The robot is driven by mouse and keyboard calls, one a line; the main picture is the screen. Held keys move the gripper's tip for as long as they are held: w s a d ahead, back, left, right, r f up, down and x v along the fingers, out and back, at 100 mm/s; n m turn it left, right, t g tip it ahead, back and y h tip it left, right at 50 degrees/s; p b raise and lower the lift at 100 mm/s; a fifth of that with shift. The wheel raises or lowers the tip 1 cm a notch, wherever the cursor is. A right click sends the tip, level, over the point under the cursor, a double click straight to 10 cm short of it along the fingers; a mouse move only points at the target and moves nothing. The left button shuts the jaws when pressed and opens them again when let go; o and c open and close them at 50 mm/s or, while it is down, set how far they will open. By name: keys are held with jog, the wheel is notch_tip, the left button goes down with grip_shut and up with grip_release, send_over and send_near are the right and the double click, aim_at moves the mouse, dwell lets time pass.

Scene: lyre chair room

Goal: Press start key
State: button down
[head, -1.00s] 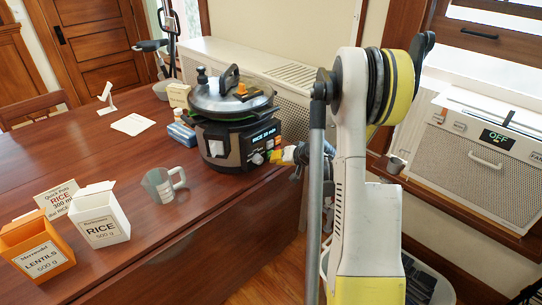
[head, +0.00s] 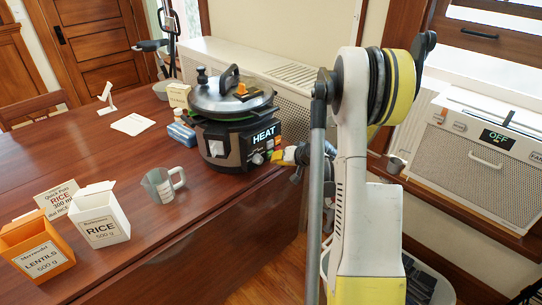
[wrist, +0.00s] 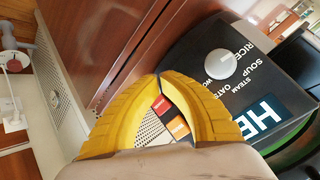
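The multicooker (head: 228,150) stands on the table with its lid on, and its front display (head: 264,134) reads HEAT. The wrist view shows part of this display (wrist: 268,118), a round silver knob (wrist: 220,62) and printed programme names. A red key (wrist: 162,105) and an orange key (wrist: 179,127) show between my yellow fingers; their labels are too small to read. My gripper (wrist: 159,77) has its fingertips together with nothing held. In the head view my gripper (head: 281,157) is just right of the cooker's panel; I cannot tell whether it touches.
A measuring jug (head: 163,187), a rice box (head: 101,220), an orange lentils box (head: 38,250) and a recipe card (head: 58,197) stand on the table (head: 130,165). A radiator cover (head: 245,66) is behind the cooker. An appliance (head: 480,160) reading OFF sits at right.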

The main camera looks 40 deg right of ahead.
jog(key=shift+s, duration=0.45)
jog(key=s, duration=0.5)
jog(key=shift+d, duration=0.2)
dwell(0.8)
jog(key=s+a+r+n+g, duration=0.1)
jog(key=a+r+n, duration=0.1)
jog(key=a+r, duration=0.7)
jog(key=s+a+r+n+g, duration=0.2)
jog(key=a+r, duration=0.2)
jog(key=a, duration=0.9)
jog(key=s+a+r+n, duration=0.3)
jog(key=s+a, duration=1)
jog(key=s, duration=0.2)
jog(key=shift+r, duration=0.2)
